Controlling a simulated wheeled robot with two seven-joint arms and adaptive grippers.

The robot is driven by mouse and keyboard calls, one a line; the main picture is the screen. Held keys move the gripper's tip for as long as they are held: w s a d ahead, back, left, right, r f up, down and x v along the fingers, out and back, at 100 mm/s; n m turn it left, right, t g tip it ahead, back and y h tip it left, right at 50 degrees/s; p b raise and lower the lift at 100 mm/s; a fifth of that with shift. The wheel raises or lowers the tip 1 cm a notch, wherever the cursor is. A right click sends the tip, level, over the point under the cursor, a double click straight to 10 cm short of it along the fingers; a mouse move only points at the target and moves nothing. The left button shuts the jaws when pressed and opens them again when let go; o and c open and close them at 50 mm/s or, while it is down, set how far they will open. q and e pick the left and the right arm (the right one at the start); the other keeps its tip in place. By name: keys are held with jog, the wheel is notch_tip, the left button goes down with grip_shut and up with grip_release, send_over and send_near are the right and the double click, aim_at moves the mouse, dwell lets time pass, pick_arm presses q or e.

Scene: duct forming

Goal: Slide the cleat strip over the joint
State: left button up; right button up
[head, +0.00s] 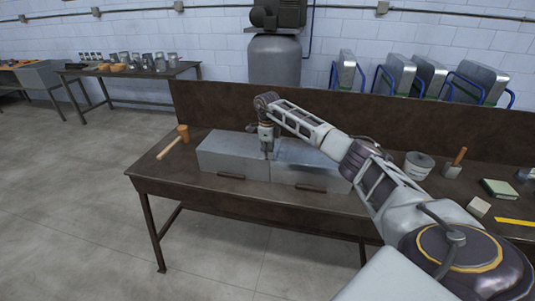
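Two grey sheet-metal duct sections, a left one (225,155) and a right one (310,160), lie end to end on the brown workbench (165,187). Their joint is under my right gripper (268,152). That gripper points straight down at the joint, at or just above the top of the ducts. Its fingers are small and dark here, so I cannot tell whether they are open or shut. I cannot make out the cleat strip clearly; the gripper and wrist cover part of the joint. My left gripper is not in view.
A wooden mallet (174,141) lies left of the ducts. Small brown bars (231,176) sit along the ducts' front. A grey can (418,165), a wooden-handled tool (456,163) and a green block (499,189) stand at the right. A low brown back panel (220,107) runs behind.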

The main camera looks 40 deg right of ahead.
jog(key=o, duration=0.5)
jog(key=shift+c, duration=0.2)
jog(key=shift+r, duration=0.1)
notch_tip(320, 180, up, 12)
dwell(0.5)
jog(key=shift+a, duration=0.1)
dwell(0.4)
